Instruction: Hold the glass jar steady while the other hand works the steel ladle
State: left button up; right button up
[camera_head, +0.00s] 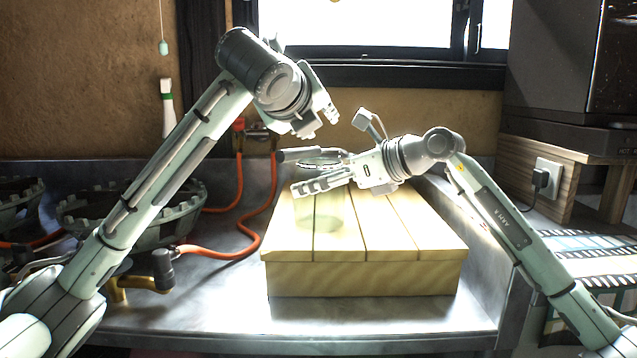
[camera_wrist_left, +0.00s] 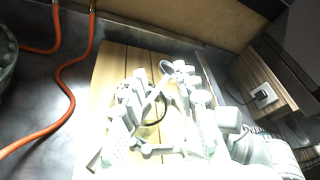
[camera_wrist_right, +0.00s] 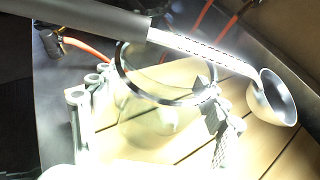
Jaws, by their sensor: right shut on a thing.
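The clear glass jar (camera_head: 318,212) stands upright on the slatted wooden box, faint in the head view. In the right wrist view, the jar (camera_wrist_right: 150,118) has a dark rim, with one finger on each side. My right gripper (camera_head: 322,170) is shut on the jar. The steel ladle (camera_wrist_right: 272,98) crosses above the jar's rim in the right wrist view, its grey handle at upper left and its bowl outside the rim at right. I cannot tell what supports it. My left gripper (camera_head: 316,120) is open and empty, above and behind the jar.
The pale wooden box (camera_head: 365,278) stands on a grey metal bench. Orange hoses (camera_head: 245,225) and dark toothed rings (camera_head: 130,215) lie to its left. A brass tool (camera_head: 140,282) is at the front left. A wooden shelf (camera_head: 545,180) with a socket is at right.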

pick_arm(q)
jog(key=v, duration=1)
